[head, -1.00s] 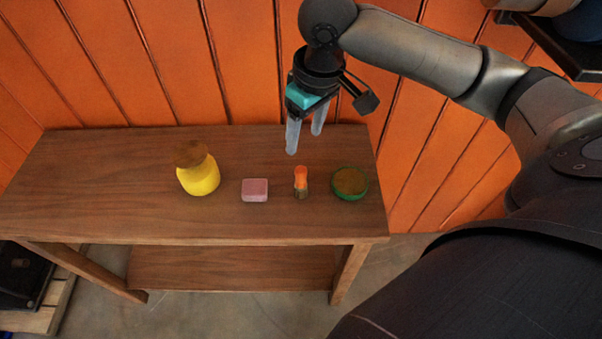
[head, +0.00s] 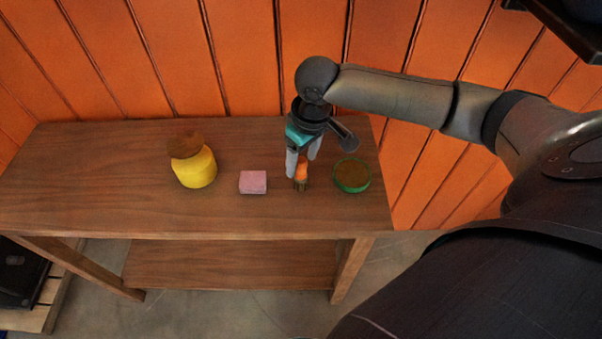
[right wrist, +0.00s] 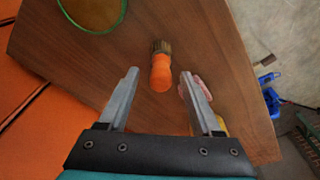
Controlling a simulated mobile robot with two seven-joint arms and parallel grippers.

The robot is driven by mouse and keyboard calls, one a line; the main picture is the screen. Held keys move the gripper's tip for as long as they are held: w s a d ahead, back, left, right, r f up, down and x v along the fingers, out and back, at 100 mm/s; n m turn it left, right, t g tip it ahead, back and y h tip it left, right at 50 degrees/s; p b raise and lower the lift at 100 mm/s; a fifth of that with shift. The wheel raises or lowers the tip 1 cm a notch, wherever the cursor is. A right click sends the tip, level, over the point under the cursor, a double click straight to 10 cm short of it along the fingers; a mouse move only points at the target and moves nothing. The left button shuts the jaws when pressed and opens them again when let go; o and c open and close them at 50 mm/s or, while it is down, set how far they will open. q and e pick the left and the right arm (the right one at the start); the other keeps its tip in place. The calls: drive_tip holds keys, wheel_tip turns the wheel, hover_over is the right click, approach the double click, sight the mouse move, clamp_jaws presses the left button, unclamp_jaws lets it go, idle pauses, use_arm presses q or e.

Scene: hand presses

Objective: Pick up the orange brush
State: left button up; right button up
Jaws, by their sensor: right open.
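The orange brush (head: 301,174) stands or lies on the wooden table (head: 110,205), between a pink block and a green-rimmed round dish. In the right wrist view the brush (right wrist: 161,72) shows its orange handle toward me and its brown bristles away from me. My right gripper (head: 301,172) is open just above and around the brush in the head view. In the right wrist view the brush shows between and a little beyond the two fingertips (right wrist: 160,74), with clear gaps on both sides. My left gripper is not in view.
The pink block (head: 253,182) is left of the brush. The green-rimmed dish (head: 351,175) is close on the right. A yellow jar with a brown top (head: 195,168) stands further left. An orange plank wall (head: 240,60) rises behind the table. The table's left part is clear.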

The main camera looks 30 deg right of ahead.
drive_tip(key=shift+w+f, duration=0.1)
drive_tip(key=shift+f, duration=0.7)
drive_tip(key=shift+c, duration=0.4)
clamp_jaws()
drive_tip(key=shift+r, duration=0.1)
